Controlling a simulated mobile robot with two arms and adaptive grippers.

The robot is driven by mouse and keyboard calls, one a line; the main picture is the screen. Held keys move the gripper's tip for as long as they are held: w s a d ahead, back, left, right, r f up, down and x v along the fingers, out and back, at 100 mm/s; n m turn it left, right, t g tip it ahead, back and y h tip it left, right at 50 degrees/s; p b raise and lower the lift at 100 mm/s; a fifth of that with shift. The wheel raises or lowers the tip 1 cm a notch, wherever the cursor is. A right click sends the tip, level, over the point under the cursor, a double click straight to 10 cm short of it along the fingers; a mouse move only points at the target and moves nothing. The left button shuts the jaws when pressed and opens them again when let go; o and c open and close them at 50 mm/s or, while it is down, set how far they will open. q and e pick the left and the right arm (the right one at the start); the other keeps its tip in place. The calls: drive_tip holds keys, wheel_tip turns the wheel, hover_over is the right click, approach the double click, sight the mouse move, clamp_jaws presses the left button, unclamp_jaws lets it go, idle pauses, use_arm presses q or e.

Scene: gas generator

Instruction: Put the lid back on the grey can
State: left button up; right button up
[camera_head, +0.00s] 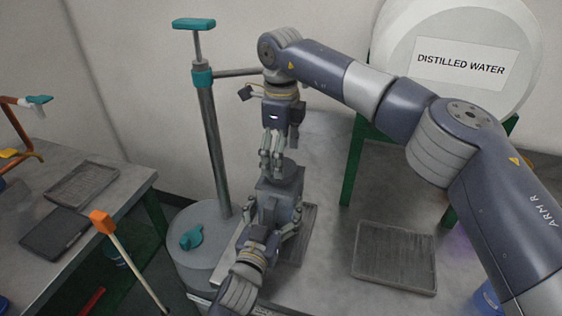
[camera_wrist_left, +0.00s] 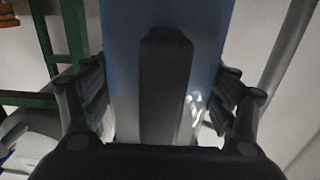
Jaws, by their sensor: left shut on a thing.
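The grey can (camera_head: 281,190) stands upright on the metal bench in the head view. My left gripper (camera_head: 276,216) reaches up from the bottom and is shut around the can's lower body. In the left wrist view a blue-grey body with a dark upright strip (camera_wrist_left: 165,85) fills the space between my left fingers (camera_wrist_left: 165,105). My right gripper (camera_head: 272,153) points down just above the can's top. Its fingers are close together, and whether they hold the lid cannot be told. A small grey raised part (camera_head: 284,168) shows at the can's top; I cannot tell if it is the lid.
A steel post with a teal handle (camera_head: 194,24) rises left of the can from a round grey drum (camera_head: 192,262). A grey tray (camera_head: 396,258) lies at right. A large distilled water tank (camera_head: 400,40) stands behind on a green frame. A side table stands at left.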

wheel_tip(320, 180, up, 9)
drive_tip(key=shift+r, duration=0.2)
use_arm(q)
drive_tip(key=o, duration=2.1)
drive_tip(key=v, duration=1.2)
use_arm(e)
drive_tip(key=shift+f, duration=0.1)
